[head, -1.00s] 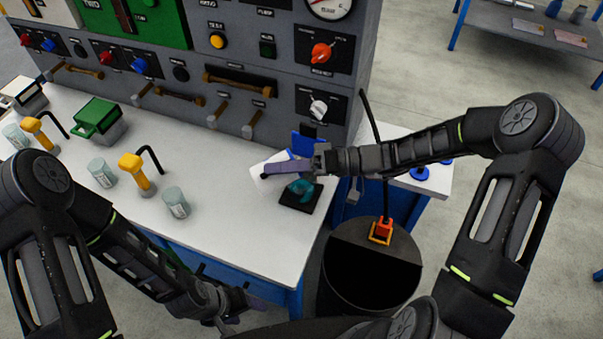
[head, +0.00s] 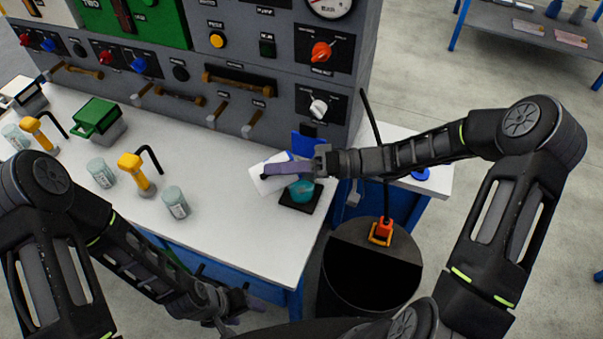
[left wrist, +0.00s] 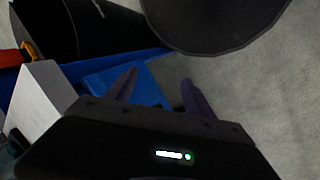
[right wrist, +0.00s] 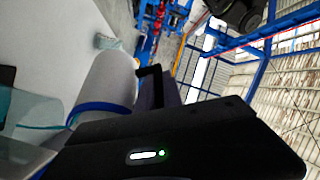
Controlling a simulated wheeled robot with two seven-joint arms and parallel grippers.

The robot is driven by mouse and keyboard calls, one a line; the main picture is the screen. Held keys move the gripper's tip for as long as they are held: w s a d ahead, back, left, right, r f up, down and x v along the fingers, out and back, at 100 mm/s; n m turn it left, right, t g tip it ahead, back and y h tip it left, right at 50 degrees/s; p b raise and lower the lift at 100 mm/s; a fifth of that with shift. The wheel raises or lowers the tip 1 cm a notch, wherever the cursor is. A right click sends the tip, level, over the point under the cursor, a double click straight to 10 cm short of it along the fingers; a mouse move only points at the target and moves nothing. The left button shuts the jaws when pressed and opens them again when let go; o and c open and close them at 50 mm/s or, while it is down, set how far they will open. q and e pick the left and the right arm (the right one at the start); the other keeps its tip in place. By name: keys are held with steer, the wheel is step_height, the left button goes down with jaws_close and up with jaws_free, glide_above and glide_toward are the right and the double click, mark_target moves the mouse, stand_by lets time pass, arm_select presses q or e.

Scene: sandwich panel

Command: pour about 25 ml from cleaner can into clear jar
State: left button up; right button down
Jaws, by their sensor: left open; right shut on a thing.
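My right gripper (head: 275,169) is shut on the white cleaner can (head: 262,184), which is tilted beside and above a teal-tinted clear jar (head: 302,189). The jar stands on a small black pad (head: 293,204) near the right end of the bench. In the right wrist view the can (right wrist: 112,78) shows a blue band, and teal see-through material lies at the left. The can's mouth and any stream are not clear to me. My left gripper (head: 254,307) is open and empty, low beside the bench's front edge; its spread fingers show in the left wrist view (left wrist: 158,90).
Several labelled jars (head: 175,204), a yellow tool (head: 138,172) and a green-topped box (head: 97,117) stand at the bench's left. The control panel (head: 285,75) rises behind. A dark bin (head: 352,237) stands on the floor at right. The bench middle is clear.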

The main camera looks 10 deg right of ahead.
steer(key=shift+d+r, duration=0.1)
stand_by(0.6)
steer(key=shift+r, duration=0.1)
steer(key=h+p, duration=0.1)
steer(key=a+p, duration=0.1)
steer(key=shift+s+a+n+h+p, duration=0.2)
steer(key=shift+s+n+h+p, duration=0.05)
steer(key=shift+n+h+p, duration=0.15)
steer(key=shift+s+a+f+n+h, duration=0.3)
steer(key=shift+a+h, duration=0.15)
steer(key=shift+h, duration=0.45)
steer(key=shift+a+f+h+b, duration=0.25)
steer(key=shift+h+b, duration=0.1)
steer(key=shift+h, duration=0.25)
